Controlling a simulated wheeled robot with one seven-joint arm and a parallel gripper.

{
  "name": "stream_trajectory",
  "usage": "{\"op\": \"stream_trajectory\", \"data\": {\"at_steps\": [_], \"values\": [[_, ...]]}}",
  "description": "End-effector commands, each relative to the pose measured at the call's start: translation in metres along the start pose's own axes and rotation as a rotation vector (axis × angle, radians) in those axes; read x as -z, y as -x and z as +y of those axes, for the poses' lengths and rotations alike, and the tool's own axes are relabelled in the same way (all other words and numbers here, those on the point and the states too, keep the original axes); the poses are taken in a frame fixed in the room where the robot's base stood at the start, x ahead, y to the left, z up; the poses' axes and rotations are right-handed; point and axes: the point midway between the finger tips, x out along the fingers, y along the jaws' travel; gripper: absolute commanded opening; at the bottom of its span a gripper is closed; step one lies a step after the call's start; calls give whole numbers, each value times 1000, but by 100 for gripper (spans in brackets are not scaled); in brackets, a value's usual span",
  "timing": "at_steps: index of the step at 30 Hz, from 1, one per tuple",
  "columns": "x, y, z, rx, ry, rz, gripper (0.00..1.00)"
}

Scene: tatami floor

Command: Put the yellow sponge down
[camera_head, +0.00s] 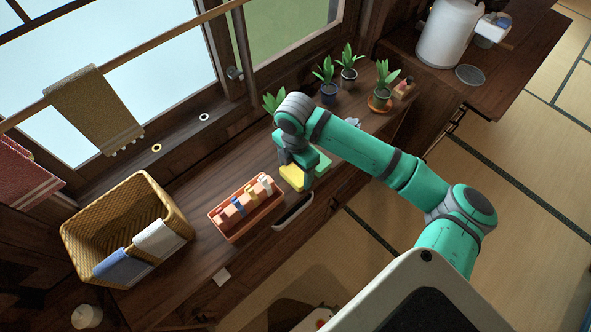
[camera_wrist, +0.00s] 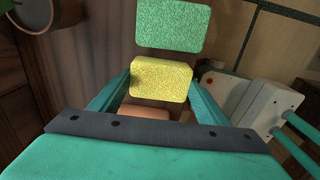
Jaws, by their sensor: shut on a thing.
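The yellow sponge (camera_head: 292,177) is in my gripper (camera_head: 298,172), over the dark wooden counter beside an orange-red caddy. In the wrist view the yellow sponge (camera_wrist: 161,79) sits between the two teal fingers of my gripper (camera_wrist: 160,90), which are shut on its sides. A green sponge (camera_wrist: 173,26) lies just beyond it in the wrist view, with a narrow gap between the two. Whether the yellow sponge touches the counter I cannot tell.
The orange-red caddy (camera_head: 228,228) holds several small bottles. A wicker basket (camera_head: 83,232) with cloths stands at left. Potted plants (camera_head: 329,92) stand farther back. A pale device (camera_wrist: 262,108) is right of the sponge.

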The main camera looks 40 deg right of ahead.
Motion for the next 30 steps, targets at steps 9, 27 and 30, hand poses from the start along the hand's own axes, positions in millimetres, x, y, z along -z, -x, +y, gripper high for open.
{"op": "stream_trajectory", "data": {"at_steps": [9, 27, 30], "values": [[0, -3, 0, 0, 0, 1, 88], [0, 52, 1, -3, 1, -2, 88], [0, 72, 1, -2, 1, -1, 88]]}}
